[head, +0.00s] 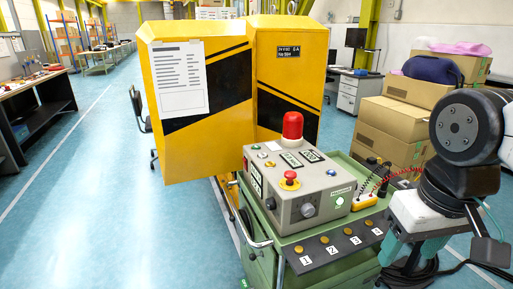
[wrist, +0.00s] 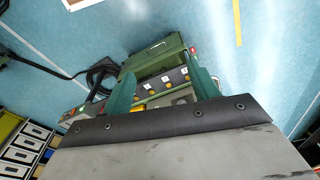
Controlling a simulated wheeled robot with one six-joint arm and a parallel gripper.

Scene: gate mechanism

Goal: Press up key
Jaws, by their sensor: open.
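A grey control box (head: 305,190) with a red beacon (head: 292,126), a red mushroom button (head: 290,178), labels and small buttons sits on a green cart (head: 318,257). A dark sloped strip (head: 336,244) in front carries several yellow buttons with number plates; it also shows in the wrist view (wrist: 165,82). I cannot make out which key is marked up. A small yellow device (head: 364,202) lies right of the box. My gripper (wrist: 163,88) is open and empty, its green fingers apart, with the strip showing between them. My arm is at the right in the head view.
A tall yellow and black cabinet (head: 235,90) stands behind the cart. Cardboard boxes (head: 393,125) are stacked behind my arm. Black cable (head: 465,268) lies on the floor at right. The blue floor (head: 110,220) at left is clear.

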